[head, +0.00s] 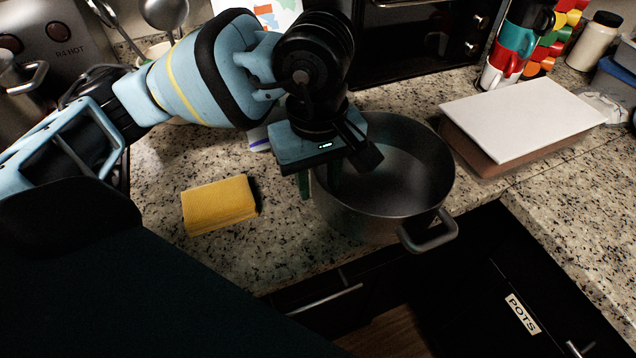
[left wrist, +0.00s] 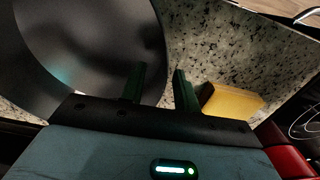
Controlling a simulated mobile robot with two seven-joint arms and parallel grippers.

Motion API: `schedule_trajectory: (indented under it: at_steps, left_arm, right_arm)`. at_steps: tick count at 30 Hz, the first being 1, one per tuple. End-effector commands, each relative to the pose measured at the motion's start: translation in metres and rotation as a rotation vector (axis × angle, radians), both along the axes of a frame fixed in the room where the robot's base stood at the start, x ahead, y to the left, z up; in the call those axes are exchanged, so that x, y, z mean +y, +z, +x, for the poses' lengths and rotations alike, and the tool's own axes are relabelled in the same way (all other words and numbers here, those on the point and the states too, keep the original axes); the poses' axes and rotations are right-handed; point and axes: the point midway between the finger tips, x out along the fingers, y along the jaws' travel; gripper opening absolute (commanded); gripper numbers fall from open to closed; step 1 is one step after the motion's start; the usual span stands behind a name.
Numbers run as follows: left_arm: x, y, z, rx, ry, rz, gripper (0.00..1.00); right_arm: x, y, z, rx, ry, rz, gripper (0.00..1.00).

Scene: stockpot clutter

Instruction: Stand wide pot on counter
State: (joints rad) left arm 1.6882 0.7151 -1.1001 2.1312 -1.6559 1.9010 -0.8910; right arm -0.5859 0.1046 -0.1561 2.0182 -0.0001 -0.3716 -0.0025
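The wide pot (head: 410,165) is grey metal and looks upright on the granite counter (head: 285,245), close to its front edge. Its near handle (head: 430,232) juts out past that edge. My left gripper (head: 318,186) is at the pot's left rim, pointing down. In the left wrist view the green fingers (left wrist: 160,80) stand apart, one over the inside of the pot (left wrist: 95,45) and one just outside the rim. The rim lies between them, with a visible gap. The arm hides the pot's back left part. My right gripper is not in view.
A yellow sponge (head: 218,204) lies left of the pot. A white-topped board or box (head: 525,118) lies to the right, with stacked mugs (head: 515,45) behind. A dark oven (head: 420,40) stands at the back. An opening and a drawer labelled POTS (head: 522,313) are below the front edge.

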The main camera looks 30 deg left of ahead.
Motion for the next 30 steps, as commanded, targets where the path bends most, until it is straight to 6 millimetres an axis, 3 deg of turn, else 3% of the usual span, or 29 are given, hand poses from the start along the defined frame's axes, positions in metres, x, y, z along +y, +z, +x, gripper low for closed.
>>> schedule_trajectory:
  at_steps: [9,15,30]
  left_arm:
    - [0.0,0.065,0.0,-0.004,-0.001,0.0,0.31]
    - [0.001,0.093,-0.001,-0.003,0.0,0.0,0.31]
    - [0.001,0.102,-0.001,0.001,0.001,0.001,0.31]
  right_arm:
    - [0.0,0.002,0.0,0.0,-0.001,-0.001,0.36]
    - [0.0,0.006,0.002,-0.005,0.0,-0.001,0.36]
    - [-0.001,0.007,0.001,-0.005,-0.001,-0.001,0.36]
